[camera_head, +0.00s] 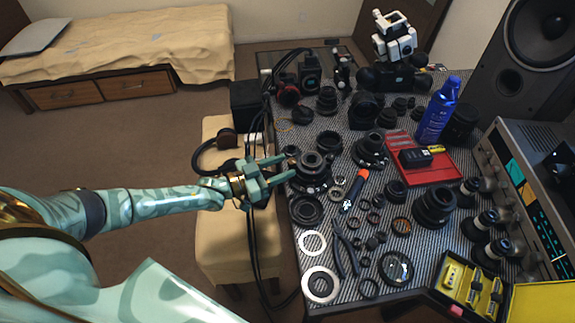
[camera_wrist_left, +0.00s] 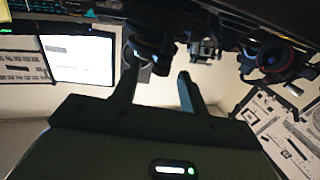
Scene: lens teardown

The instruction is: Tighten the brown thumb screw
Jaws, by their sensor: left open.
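My left gripper (camera_head: 287,167) is open at the left edge of the patterned table (camera_head: 290,222), its two pale green fingers pointing right. Its fingertips are close to a black lens assembly (camera_head: 318,165). A tiny brownish spot shows by the upper fingertip; I cannot tell whether it is the brown thumb screw. In the left wrist view the two dark fingers (camera_wrist_left: 159,70) stand apart, with a dark cylindrical part (camera_wrist_left: 146,45) beyond them near the left finger. I cannot tell whether they touch it. My right gripper is not in view.
Loose lens parts crowd the table, with an orange-handled screwdriver (camera_head: 355,190) and dark pliers (camera_head: 345,255) near the gripper. A red tray (camera_head: 440,172), blue bottle (camera_head: 437,112) and yellow case (camera_head: 537,303) stand farther right. A beige bench (camera_head: 222,240) sits below my left arm.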

